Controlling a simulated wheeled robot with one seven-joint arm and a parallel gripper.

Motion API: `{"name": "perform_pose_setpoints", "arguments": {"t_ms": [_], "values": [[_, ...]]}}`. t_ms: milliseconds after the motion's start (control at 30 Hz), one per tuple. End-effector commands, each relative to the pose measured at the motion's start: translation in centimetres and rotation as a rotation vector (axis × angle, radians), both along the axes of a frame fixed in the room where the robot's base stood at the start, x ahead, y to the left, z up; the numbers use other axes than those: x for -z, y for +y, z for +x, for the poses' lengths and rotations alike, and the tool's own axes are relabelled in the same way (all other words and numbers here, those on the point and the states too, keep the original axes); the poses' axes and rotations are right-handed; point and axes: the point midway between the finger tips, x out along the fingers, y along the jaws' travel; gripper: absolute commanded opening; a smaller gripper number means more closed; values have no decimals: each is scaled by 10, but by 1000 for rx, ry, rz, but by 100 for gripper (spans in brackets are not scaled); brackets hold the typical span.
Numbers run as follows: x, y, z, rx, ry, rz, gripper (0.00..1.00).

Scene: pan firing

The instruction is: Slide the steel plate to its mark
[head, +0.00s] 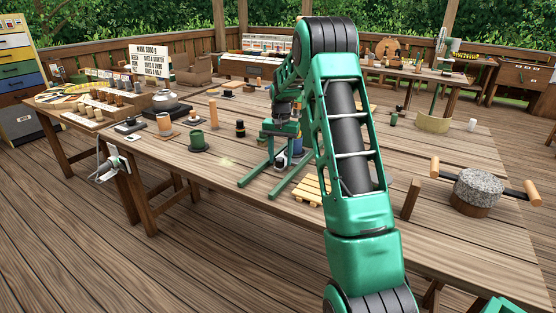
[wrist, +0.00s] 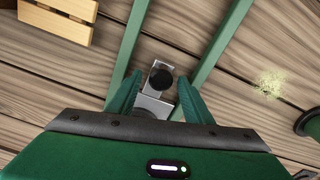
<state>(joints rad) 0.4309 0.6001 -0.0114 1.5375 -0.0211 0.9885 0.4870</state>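In the wrist view, a small grey metal piece with a round black knob, which I take for the steel plate (wrist: 152,105), lies between my fingers. My gripper (wrist: 159,76) points down over it. Its two green fingers are open on either side of the knob, with a gap on both sides. In the head view, the piece shows small and partly hidden as a pale and dark shape under my gripper (head: 280,148). A pale yellow-green patch (wrist: 270,83) on the wood also shows in the head view (head: 226,162); I cannot tell whether it is the mark.
Two long green bars (head: 256,168) extend along the table on either side of the piece. A small wooden pallet (head: 311,190) lies to the right. A green pot (head: 197,139) stands left, near several small cups and blocks. A stone cylinder (head: 479,187) with wooden handles is far right.

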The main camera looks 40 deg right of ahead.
Motion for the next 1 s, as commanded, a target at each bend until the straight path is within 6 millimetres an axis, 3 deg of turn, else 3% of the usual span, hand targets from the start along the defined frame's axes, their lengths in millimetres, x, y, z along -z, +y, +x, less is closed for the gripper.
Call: {"name": "perform_pose_setpoints", "arguments": {"t_ms": [167, 700, 1000], "values": [[-7, 0, 0, 0, 0, 0, 46], [-95, 0, 0, 1, -1, -1, 46], [-107, 0, 0, 0, 1, 0, 46]]}}
